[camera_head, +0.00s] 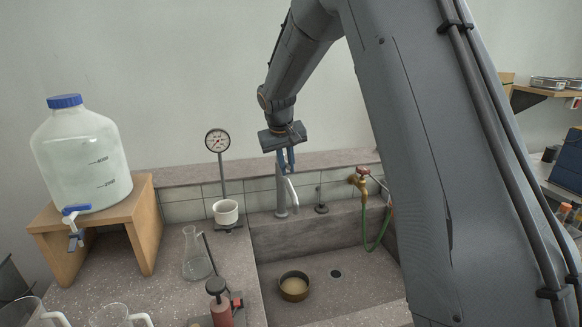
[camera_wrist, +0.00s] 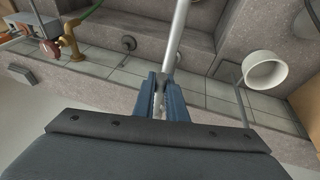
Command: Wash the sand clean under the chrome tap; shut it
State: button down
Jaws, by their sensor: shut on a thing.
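The chrome tap (camera_head: 281,198) stands at the back rim of the stone sink, its spout slanting down over the basin; it also shows in the wrist view (camera_wrist: 179,35). My gripper (camera_head: 287,160) is above the tap, pointing down, its blue fingers shut on the tap's top part, seemingly its lever. In the wrist view the fingers (camera_wrist: 161,85) close around this part and partly hide it. A round dark-rimmed pan (camera_head: 294,274) sits on the sink floor below the spout, with sand (camera_head: 294,286) in it. I see no clear water stream.
The sink drain (camera_head: 336,273) is right of the pan. A brass tap (camera_head: 358,180) with a green hose (camera_head: 380,232) is right of the chrome tap. Left are a white cup (camera_head: 226,212) under a gauge (camera_head: 217,140), a glass flask (camera_head: 195,262) and a carboy (camera_head: 82,160).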

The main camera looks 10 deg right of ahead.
jog(key=c, duration=1.8)
grip_release()
jog(key=b+v, duration=0.2)
jog(key=v, duration=0.6)
jog(key=shift+f, duration=0.1)
jog(key=s+f+g, duration=0.1)
jog(key=s+f, duration=0.4)
jog(key=s, duration=0.6)
jog(key=s+f+g+y, duration=0.1)
jog(key=s+f, duration=0.5)
jog(key=s, duration=0.5)
jog(key=s+d+f+y, duration=0.1)
jog(key=s+f, duration=0.5)
jog(key=s, duration=0.6)
jog(key=shift+m+g, duration=0.3)
jog(key=shift+g, duration=0.1)
